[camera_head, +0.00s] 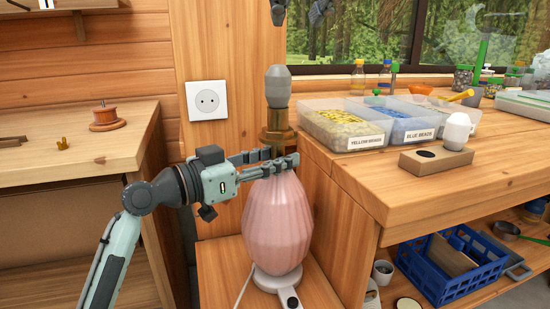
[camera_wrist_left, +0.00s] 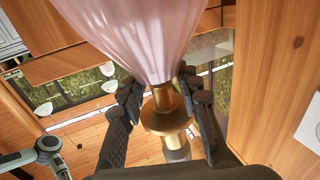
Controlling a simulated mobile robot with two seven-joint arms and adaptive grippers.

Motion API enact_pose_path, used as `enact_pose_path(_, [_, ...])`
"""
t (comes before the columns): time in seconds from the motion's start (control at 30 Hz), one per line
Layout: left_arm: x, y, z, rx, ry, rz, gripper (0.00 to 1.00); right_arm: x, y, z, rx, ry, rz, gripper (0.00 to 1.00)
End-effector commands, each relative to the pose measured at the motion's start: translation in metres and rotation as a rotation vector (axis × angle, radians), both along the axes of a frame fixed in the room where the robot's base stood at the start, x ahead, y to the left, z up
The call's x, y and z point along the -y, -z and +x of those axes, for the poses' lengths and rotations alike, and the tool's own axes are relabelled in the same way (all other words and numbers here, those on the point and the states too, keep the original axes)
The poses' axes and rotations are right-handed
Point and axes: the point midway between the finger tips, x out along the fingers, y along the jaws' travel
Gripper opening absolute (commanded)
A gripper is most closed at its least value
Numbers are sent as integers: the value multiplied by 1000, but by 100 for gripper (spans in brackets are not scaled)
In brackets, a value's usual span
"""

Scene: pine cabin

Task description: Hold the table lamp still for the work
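The table lamp has a pink ribbed body (camera_head: 277,225), a brass neck (camera_head: 277,137) and a grey bulb (camera_head: 278,87) on top. It stands upright on a white round foot on a low wooden surface. My left gripper (camera_head: 277,161) is shut around the neck, just above the pink body. In the left wrist view its fingers (camera_wrist_left: 163,92) lie on either side of the brass neck (camera_wrist_left: 166,122), below the pink body (camera_wrist_left: 145,35) as pictured. My right gripper (camera_head: 299,14) shows only as two dark fingertips at the top edge, apart and empty above the bulb.
A wooden block (camera_head: 410,163) with a dark hole holds a white bulb (camera_head: 457,131) on the right bench. Bead bins (camera_head: 352,143) stand behind it. A blue crate (camera_head: 438,287) sits on the lower shelf. A wall socket (camera_head: 207,100) is behind the lamp, left.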

Motion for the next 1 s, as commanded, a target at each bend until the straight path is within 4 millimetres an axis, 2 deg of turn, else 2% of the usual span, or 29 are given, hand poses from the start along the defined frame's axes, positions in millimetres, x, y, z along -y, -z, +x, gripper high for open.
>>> enact_pose_path(0.03, [0, 0, 0, 0, 0, 0, 23, 0, 0, 0, 0, 0, 0, 34])
enact_pose_path(0.23, [0, 0, 0, 0, 0, 0, 0, 0, 0, 0, 0, 0, 0, 34])
enact_pose_path(0.57, [0, 0, 0, 0, 0, 0, 0, 0, 0, 0, 0, 0, 0, 34])
enact_pose_path(0.6, [0, 0, 0, 0, 0, 0, 13, 0, 0, 0, 0, 0, 0, 34])
enact_pose_path(0.7, [0, 0, 0, -1, 0, 1, 1, 0, 0, 0, 0, 0, 0, 34])
enact_pose_path(1.0, [0, 0, 0, -1, 0, 1, 0, 0, 0, 0, 0, 0, 0, 34])
